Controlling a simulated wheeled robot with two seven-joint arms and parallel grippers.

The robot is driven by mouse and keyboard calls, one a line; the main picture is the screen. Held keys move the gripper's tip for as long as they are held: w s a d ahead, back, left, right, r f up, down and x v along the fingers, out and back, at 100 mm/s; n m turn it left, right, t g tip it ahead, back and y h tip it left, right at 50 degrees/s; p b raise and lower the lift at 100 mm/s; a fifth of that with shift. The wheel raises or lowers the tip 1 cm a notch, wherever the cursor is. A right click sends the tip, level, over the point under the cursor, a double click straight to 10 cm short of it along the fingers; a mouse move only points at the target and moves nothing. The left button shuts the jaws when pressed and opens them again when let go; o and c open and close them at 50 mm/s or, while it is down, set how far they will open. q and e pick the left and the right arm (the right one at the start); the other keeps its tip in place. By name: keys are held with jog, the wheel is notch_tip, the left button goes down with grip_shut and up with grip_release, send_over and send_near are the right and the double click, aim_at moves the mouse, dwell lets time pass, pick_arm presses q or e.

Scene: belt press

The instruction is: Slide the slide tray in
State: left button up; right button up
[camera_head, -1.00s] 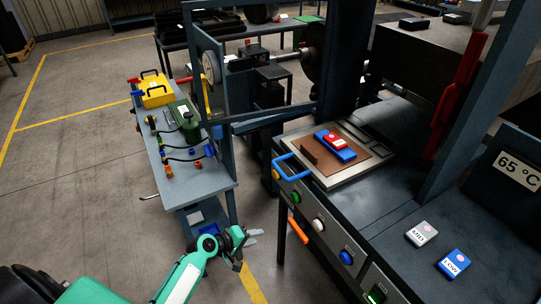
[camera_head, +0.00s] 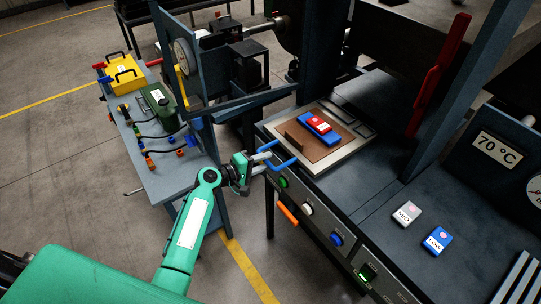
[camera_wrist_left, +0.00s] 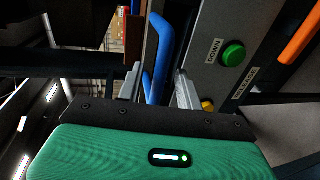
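The slide tray (camera_head: 338,163) is a grey metal plate with a brown mat, lying on the press bench. A blue block with a red piece (camera_head: 320,128) lies on the mat. The tray's blue handle (camera_head: 286,163) sticks out at its front left edge. My left gripper (camera_head: 266,157) is at this handle. In the left wrist view, the handle (camera_wrist_left: 162,50) passes between the two separated fingers (camera_wrist_left: 158,92), with gaps visible beside it. My right gripper is not in view.
Below the handle are a green button (camera_head: 283,182), other buttons and an orange handle (camera_head: 287,214). A side table (camera_head: 180,178) with yellow and green containers stands left. A slanted dark bar (camera_head: 240,104) lies behind my gripper. MID and LOW blocks rest on the bench.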

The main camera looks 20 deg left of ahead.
pick_arm(q)
jog(key=shift+p+x, duration=0.3)
jog(key=shift+x, duration=1.3)
jog(key=shift+d, duration=0.1)
grip_shut()
